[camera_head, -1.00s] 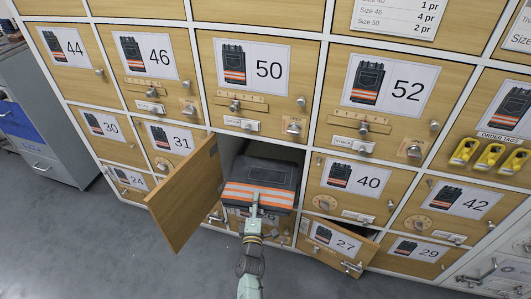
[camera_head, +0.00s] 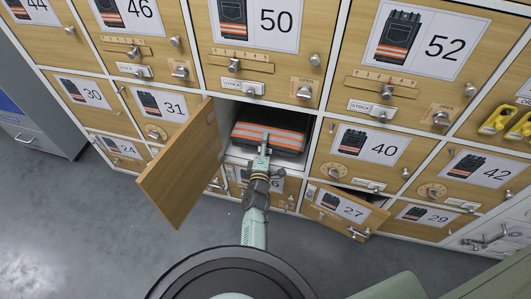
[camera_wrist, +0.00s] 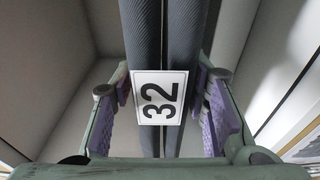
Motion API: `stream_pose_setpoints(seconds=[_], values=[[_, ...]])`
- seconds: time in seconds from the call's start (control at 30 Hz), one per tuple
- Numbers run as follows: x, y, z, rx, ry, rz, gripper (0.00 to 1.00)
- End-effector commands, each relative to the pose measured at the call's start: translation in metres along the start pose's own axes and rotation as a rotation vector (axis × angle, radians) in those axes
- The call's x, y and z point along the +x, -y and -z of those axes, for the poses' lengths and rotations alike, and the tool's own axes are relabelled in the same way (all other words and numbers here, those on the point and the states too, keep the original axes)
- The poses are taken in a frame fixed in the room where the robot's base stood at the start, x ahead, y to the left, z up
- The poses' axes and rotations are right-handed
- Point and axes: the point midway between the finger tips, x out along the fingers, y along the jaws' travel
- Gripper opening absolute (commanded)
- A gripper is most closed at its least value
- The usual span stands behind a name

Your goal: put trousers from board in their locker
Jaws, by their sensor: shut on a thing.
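The folded dark trousers (camera_head: 268,137) with orange and light stripes lie inside an open locker (camera_head: 314,140) between lockers 31 and 40. My gripper (camera_head: 264,150) is shut on their front edge at the opening. In the wrist view, the trousers (camera_wrist: 187,45) are dark grey folds with a white tag (camera_wrist: 160,97) reading 32. The pads of my gripper (camera_wrist: 162,100) stand on either side of the tag. The open locker's door (camera_head: 183,170) swings out to the left, its number face turned away. The back of the locker is partly hidden by the trousers.
Closed numbered lockers surround it, including 50 (camera_head: 270,60) above, 31 (camera_head: 158,110) on the left and 40 (camera_head: 365,158) on the right. The door of locker 27 (camera_head: 345,210) stands ajar at lower right. The grey floor (camera_head: 110,240) is clear at lower left.

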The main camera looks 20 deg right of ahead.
Motion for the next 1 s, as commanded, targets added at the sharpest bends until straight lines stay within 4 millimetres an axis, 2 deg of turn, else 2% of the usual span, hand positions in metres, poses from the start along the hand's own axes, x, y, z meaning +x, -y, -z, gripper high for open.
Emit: stream_pose_setpoints(seconds=[0.13,0.33,0.67,0.7,1.0], values=[[0.001,0.01,0.0,-0.001,0.001,-0.008,0.0],[0.002,0.037,0.0,-0.002,0.001,-0.009,0.0],[0.001,0.037,-0.001,-0.001,0.001,-0.009,0.0],[0.0,0.041,0.0,0.0,0.0,-0.001,0.42],[0.0,0.041,0.0,0.0,0.0,-0.002,0.61]])
